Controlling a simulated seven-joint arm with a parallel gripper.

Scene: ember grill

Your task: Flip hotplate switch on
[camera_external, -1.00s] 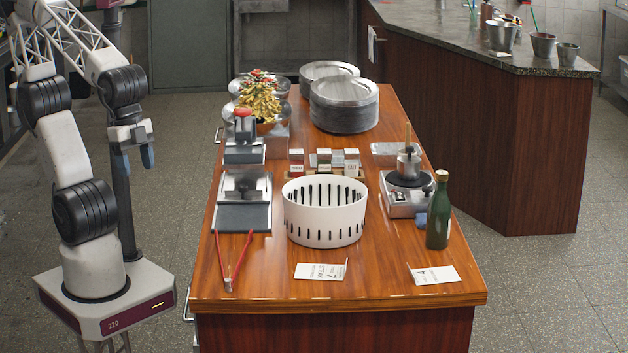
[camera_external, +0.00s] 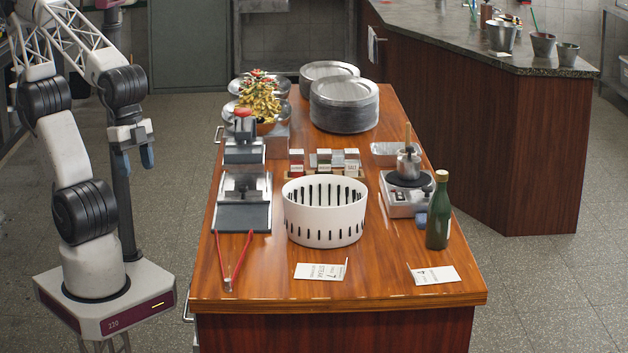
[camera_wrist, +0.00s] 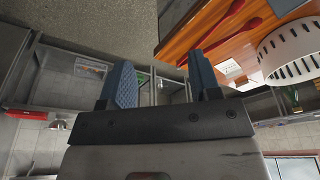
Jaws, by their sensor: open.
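The hotplate (camera_external: 399,202) is a small silver unit with a dark round plate, at the right side of the wooden table. A small metal pot (camera_external: 408,162) with an upright wooden handle stands on its plate. The switch is too small to make out for certain. My gripper (camera_external: 135,161) is open and empty, hanging in the air left of the table, far from the hotplate. In the wrist view, the fingers of my gripper (camera_wrist: 160,85) are apart with nothing between them.
A green bottle (camera_external: 438,215) stands right beside the hotplate's front. A white slotted basket (camera_external: 325,222) stands mid-table, with red tongs (camera_external: 236,262) to its left. Small spice boxes (camera_external: 323,160) and round metal lidded pans (camera_external: 344,106) are farther back. The table's front strip holds two cards.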

